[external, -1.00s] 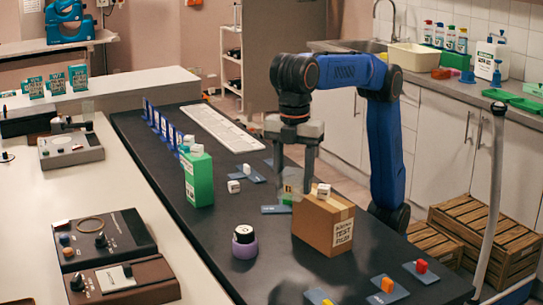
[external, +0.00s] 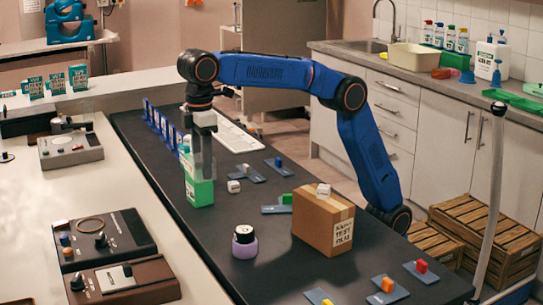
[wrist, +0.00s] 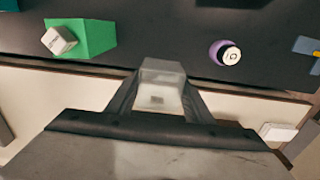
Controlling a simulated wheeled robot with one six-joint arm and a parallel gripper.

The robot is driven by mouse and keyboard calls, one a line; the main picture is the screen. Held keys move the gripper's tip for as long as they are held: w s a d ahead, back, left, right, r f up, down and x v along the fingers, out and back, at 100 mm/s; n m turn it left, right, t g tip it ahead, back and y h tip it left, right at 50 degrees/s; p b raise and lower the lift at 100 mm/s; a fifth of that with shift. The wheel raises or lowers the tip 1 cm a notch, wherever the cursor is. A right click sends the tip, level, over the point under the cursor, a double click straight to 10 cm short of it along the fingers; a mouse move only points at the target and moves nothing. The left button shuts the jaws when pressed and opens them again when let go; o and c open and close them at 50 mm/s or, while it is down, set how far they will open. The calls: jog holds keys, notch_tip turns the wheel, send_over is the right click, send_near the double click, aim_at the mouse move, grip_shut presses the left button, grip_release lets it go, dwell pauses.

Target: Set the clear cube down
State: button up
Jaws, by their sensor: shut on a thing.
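The clear cube (wrist: 162,82) is pale and see-through, held between the two fingers of my gripper (wrist: 155,95) in the wrist view. In the external view my gripper (external: 203,165) points down and overlaps the green box (external: 200,192); I cannot make out the cube clearly there. In the wrist view the green box (wrist: 97,38) stands to the left, apart from the fingers, with a white cube (wrist: 59,41) on its top. The held cube is seen over the near edge of the black bench top.
A cardboard box (external: 323,220) with a white cube on it, a purple-based round pot (external: 245,242) and blue cards with coloured blocks stand on the black bench top (external: 200,245). Blue upright panels (external: 160,125) line its far left edge.

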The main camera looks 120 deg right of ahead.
notch_tip(320, 180, down, 15)
jog(key=shift+s+a+r, duration=0.1)
jog(key=shift+a, duration=0.05)
dwell(0.7)
jog(key=o, duration=1.2)
jog(key=shift+f, duration=0.2)
jog(key=shift+r, duration=0.1)
notch_tip(320, 180, up, 11)
jog(key=shift+r, duration=0.55)
